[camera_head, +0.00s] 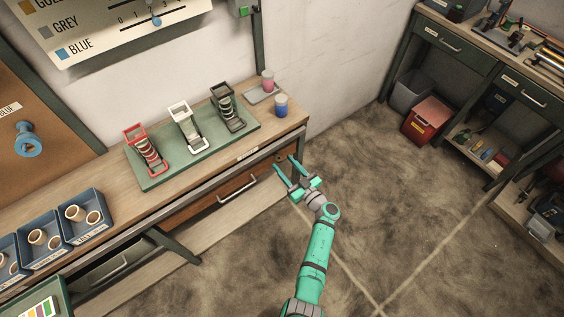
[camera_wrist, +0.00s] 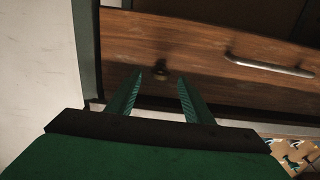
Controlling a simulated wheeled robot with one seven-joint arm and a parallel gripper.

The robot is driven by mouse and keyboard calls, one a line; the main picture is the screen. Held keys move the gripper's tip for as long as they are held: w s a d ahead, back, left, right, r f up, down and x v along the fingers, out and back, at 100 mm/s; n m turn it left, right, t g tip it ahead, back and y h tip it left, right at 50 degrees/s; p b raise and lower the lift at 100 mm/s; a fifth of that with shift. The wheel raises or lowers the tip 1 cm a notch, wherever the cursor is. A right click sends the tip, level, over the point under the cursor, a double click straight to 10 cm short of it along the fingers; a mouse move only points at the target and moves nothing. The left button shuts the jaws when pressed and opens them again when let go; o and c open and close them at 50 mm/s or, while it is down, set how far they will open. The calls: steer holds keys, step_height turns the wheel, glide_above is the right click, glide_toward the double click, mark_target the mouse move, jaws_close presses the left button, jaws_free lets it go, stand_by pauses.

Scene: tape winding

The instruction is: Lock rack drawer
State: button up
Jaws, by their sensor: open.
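The rack drawer has a brown wooden front (camera_head: 205,199) under the bench top, with a metal bar handle (camera_head: 238,189). In the wrist view the drawer front (camera_wrist: 215,85) fills the upper part, with the handle (camera_wrist: 270,66) at right. A small dark round knob or lock (camera_wrist: 161,70) sits on the front, away from the handle. My gripper (camera_head: 285,163) is open at the drawer's right end. In the wrist view its two fingers (camera_wrist: 161,80) point at the knob, one on each side in the picture. I cannot tell whether they touch the front.
The bench top (camera_head: 284,124) overhangs the drawer and carries a green tray (camera_head: 157,182) with several holders, plus a pink cup (camera_head: 267,79) and a blue cup (camera_head: 281,105). A green bench leg (camera_wrist: 87,50) stands beside the drawer front. The floor (camera_head: 400,185) to the right is clear.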

mark_target(278, 158)
steer(key=shift+x, duration=1.05)
steer(key=c, duration=1)
steer(key=shift+c, duration=0.2)
steer(key=shift+a+f+n, duration=0.1)
steer(key=shift+f+n, duration=0.05)
steer(key=shift+n, duration=8.75)
